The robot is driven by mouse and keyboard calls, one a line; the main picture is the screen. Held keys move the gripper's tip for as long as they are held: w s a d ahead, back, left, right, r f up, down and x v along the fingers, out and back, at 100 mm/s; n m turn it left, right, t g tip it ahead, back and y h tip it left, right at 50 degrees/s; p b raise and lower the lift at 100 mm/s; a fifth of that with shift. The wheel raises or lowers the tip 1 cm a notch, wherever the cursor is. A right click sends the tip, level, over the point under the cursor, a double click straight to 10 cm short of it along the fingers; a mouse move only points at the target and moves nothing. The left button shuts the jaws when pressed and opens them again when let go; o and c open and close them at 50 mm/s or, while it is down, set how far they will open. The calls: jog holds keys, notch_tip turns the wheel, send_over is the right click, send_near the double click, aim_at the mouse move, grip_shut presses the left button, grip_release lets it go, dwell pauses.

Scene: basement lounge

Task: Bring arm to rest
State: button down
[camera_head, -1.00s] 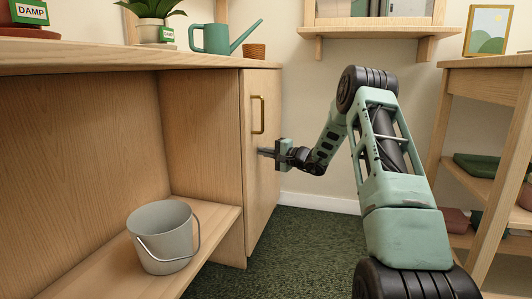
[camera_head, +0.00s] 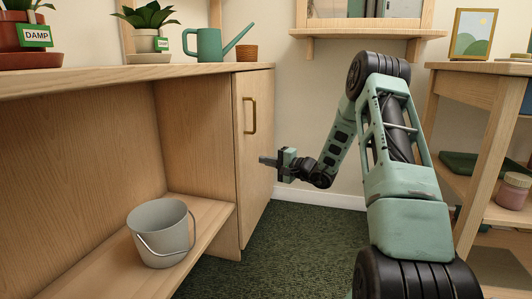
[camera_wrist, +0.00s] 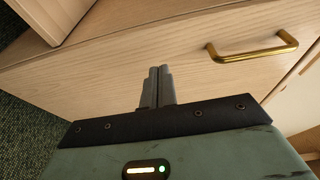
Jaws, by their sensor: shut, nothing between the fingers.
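My gripper (camera_head: 266,160) is shut and empty. In the head view it points left at the wooden cabinet door (camera_head: 253,190), below and right of the brass handle (camera_head: 250,115). In the wrist view the two grey fingers (camera_wrist: 156,86) lie side by side in front of the door panel, with the brass handle (camera_wrist: 253,50) to their right. The fingers are apart from the handle. I cannot tell whether the tips touch the door. My arm is bent, reaching from the lower right up and then down to the left.
A grey bucket (camera_head: 160,232) stands on the low shelf at left. The countertop (camera_head: 110,78) holds potted plants and a green watering can (camera_head: 208,45). A wall shelf (camera_head: 365,33) is behind my arm, and a shelving unit (camera_head: 490,140) stands close on the right. Green carpet (camera_head: 300,245) below is clear.

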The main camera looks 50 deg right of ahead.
jog(key=shift+s+a, duration=0.25)
jog(key=a+r+n+g+y+p, duration=0.2)
jog(key=a+r+n+g+y, duration=0.1)
jog(key=a, duration=0.7)
jog(key=a+r+n+g+y+p, duration=0.1)
jog(key=a+r+n+g+y, duration=0.2)
jog(key=a, duration=0.7)
jog(key=s+a+r+n+g+y+p, duration=0.15)
jog(key=s+a+g, duration=0.25)
jog(key=a, duration=0.4)
jog(key=s+a+r+n+g+y+p, duration=0.1)
jog(key=s+a+n+g+p, duration=0.15)
jog(key=a, duration=0.65)
jog(key=s+a+r+n+g+h+p, duration=0.2)
jog(key=s+a+n+h, duration=0.15)
jog(key=s, duration=0.45)
jog(key=s+a+r+n+g+h+p, duration=0.2)
jog(key=s+a+n+g+h+p, duration=0.15)
jog(key=s, duration=0.45)
jog(key=s+a+r+n+g+h+p, duration=0.1)
jog(key=s+a+n+g+h, duration=0.2)
jog(key=s, duration=0.6)
jog(key=s+r+n+t+h+p, duration=0.2)
jog(key=s+r+n+t+p, duration=0.1)
jog(key=s+t, duration=0.1)
notch_tip(320, 180, up, 38)
jog(key=p, duration=3.7)
jog(key=shift+a+p, duration=0.3)
jog(key=shift+p, duration=0.1)
